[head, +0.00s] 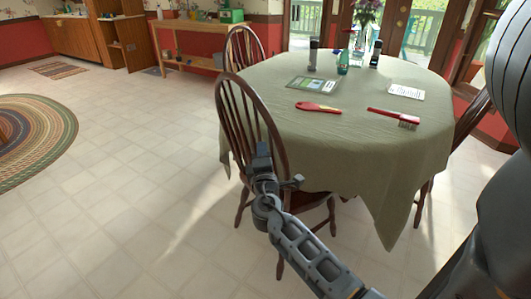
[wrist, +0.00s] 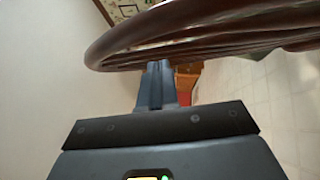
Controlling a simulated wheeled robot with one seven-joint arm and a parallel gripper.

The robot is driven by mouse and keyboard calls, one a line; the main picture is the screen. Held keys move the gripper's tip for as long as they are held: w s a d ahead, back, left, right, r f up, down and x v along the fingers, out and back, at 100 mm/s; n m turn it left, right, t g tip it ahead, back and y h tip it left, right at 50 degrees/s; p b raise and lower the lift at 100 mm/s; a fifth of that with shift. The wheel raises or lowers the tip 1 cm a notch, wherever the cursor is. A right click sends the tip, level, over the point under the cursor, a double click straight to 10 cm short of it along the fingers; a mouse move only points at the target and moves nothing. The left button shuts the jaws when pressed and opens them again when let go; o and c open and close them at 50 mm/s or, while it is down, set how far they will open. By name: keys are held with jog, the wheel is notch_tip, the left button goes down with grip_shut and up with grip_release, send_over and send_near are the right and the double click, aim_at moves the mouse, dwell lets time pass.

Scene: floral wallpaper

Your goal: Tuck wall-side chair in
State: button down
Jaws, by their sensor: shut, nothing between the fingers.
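A dark wooden spindle-back chair (head: 232,105) stands at the near left side of the table (head: 372,150), its curved back upright. A second chair (head: 243,46) stands behind it at the table's far left, and part of a third (head: 471,117) shows at the right. I cannot tell which one the task calls wall-side. My gripper (head: 262,150) is shut and empty, in front of the near chair's back. In the wrist view, my gripper (wrist: 158,68) points at a curved dark wooden rail (wrist: 190,30) across the fingertips. Whether they touch is unclear.
A green cloth hangs over the table, which holds a red brush (head: 395,117), a red paddle-shaped thing (head: 318,107), a booklet (head: 315,84), bottles and flowers. A striped oval rug (head: 35,135) lies at the left. The tiled floor left of the near chair is clear.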

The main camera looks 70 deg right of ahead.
jog(key=w+b+v, duration=0.1)
jog(key=v, duration=1)
jog(key=shift+a, duration=0.3)
jog(key=shift+f, duration=0.1)
jog(key=s+a+f+t+y+p, duration=0.2)
jog(key=s+a+t+y, duration=0.15)
jog(key=a+y, duration=0.5)
jog(key=s+a+f+t+y+p, duration=0.2)
jog(key=s+a+y, duration=0.3)
jog(key=a, duration=0.7)
jog(key=s+a+r+m+t+y+p, duration=0.1)
jog(key=s+a+r+m+y, duration=0.1)
jog(key=s+a+r, duration=0.2)
jog(key=s+a+r+m+t+y+p, duration=0.1)
jog(key=s+a+r+m+y, duration=0.2)
jog(key=a+r, duration=0.3)
notch_tip(320, 180, up, 5)
jog(key=shift+s+a+m+p, duration=0.3)
jog(key=shift+s+a, duration=0.1)
jog(key=shift+s, duration=0.25)
jog(key=shift+d+t, duration=0.1)
jog(key=shift+t, duration=0.15)
